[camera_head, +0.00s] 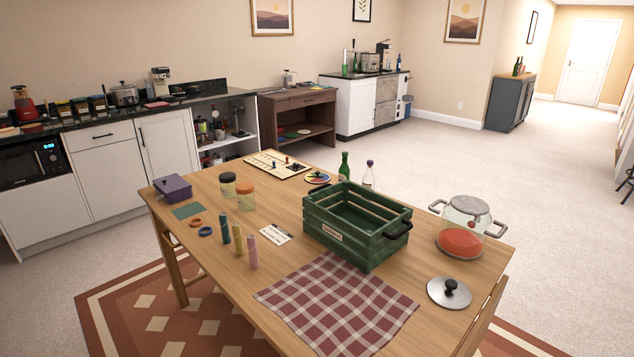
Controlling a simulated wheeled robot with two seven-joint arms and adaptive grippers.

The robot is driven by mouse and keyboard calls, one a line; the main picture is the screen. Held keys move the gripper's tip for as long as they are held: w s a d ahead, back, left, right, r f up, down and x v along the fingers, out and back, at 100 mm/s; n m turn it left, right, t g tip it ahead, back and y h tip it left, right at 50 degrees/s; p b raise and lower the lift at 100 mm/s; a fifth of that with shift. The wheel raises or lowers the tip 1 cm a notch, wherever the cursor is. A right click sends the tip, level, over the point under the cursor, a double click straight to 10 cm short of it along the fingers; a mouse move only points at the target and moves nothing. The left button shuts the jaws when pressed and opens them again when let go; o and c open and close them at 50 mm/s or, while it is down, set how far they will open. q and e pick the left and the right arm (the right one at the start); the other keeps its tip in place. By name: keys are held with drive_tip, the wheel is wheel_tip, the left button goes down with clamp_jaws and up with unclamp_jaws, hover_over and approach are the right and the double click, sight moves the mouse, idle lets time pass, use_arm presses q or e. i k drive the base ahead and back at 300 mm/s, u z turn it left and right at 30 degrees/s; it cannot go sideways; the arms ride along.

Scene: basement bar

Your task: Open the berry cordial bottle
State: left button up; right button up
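Two bottles stand upright close together on the far side of the wooden table, behind the green crate. One is a clear bottle with a purple cap (369,174); the cap is on its neck. The other is a green glass bottle (344,166). I cannot read a label on either, so I cannot tell for certain which holds berry cordial. Neither of my grippers is in view.
The wooden table (290,243) bears the green crate (338,236), a lidded glass pot (463,226), a loose lid (450,292), a checked cloth (336,303), jars (245,197) and several coloured cylinders (238,240). Open carpet lies beyond the table and to the right.

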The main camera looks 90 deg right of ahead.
sight(369, 180)
drive_tip(key=i, duration=1.8)
drive_tip(key=z, duration=0.95)
drive_tip(key=i, duration=0.9)
drive_tip(key=z, duration=2.05)
drive_tip(key=i, duration=1.25)
drive_tip(key=z, duration=0.7)
